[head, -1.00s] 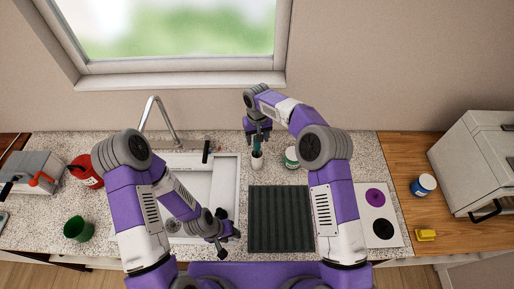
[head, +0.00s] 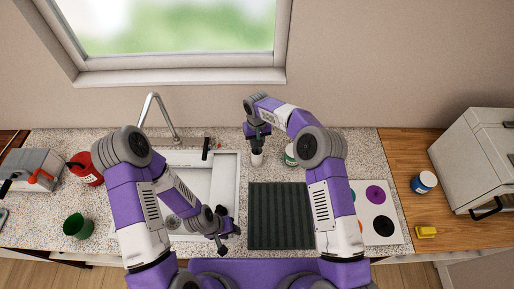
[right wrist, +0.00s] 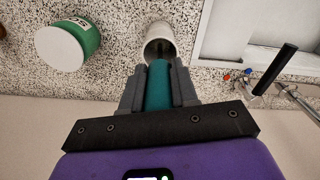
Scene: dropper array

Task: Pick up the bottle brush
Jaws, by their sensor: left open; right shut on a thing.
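The bottle brush (right wrist: 158,85) shows as a teal handle between the two grey fingers of my right gripper (right wrist: 158,88) in the right wrist view. My right gripper is shut on it. The brush points into the white cup (right wrist: 159,42), and its lower end is hidden in there. In the head view my right gripper (head: 258,138) is right above the white cup (head: 257,158) on the counter and covers most of the handle. My left gripper (head: 224,243) is open and empty by the sink's front right corner.
A green jar with a white lid (head: 290,154) stands close to the right of the cup. The sink (head: 230,195) and tap (head: 160,115) lie to the left. A dark ribbed mat (head: 280,215) lies in front, and a card with coloured dots (head: 370,205) to its right.

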